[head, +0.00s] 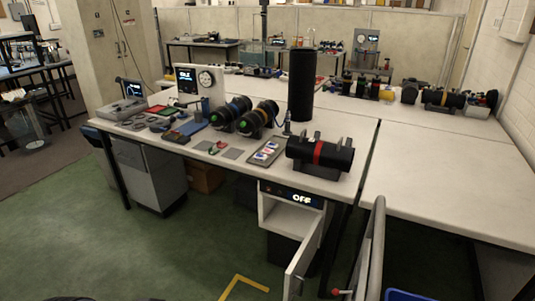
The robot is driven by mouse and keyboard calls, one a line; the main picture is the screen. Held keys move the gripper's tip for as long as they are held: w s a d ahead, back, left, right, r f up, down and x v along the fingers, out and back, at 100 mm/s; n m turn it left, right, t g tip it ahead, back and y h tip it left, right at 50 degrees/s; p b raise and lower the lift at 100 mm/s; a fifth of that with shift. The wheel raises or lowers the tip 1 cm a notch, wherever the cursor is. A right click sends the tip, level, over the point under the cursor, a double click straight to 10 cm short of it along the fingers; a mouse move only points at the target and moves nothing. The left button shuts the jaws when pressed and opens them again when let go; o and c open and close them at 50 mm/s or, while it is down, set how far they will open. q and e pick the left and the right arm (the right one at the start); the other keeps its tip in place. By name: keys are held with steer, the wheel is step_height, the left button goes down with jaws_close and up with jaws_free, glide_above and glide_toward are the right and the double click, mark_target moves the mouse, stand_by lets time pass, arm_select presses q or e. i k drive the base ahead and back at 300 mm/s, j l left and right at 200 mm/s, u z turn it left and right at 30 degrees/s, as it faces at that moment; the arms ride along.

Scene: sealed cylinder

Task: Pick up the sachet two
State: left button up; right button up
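A small dark tray (282,145) lies near the front edge of the long white table, left of a black cylinder lying on its side. In it are a few small white, red and blue packets (267,149) that look like sachets. They lie close together, and any numbers on them are too small to read, so I cannot tell which one is sachet two. Neither of my grippers shows in the head view.
A black cylinder with a red band (319,153) lies right of the tray, and a tall black cylinder (301,85) stands behind. Dark round parts (258,117) sit left. Below, a cabinet marked OFF (291,213) has its door open. The right-hand table (450,185) is clear in front.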

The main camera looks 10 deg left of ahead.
mark_target(266, 152)
steer(key=i+j+u, duration=0.1)
steer(key=j, duration=0.3)
steer(key=i+j+u, duration=0.3)
steer(key=i+j, duration=0.15)
steer(key=i+j+u, duration=0.35)
steer(key=i, duration=0.2)
steer(key=i+l+u, duration=0.45)
steer(key=i+l, duration=0.3)
steer(key=l, duration=0.15)
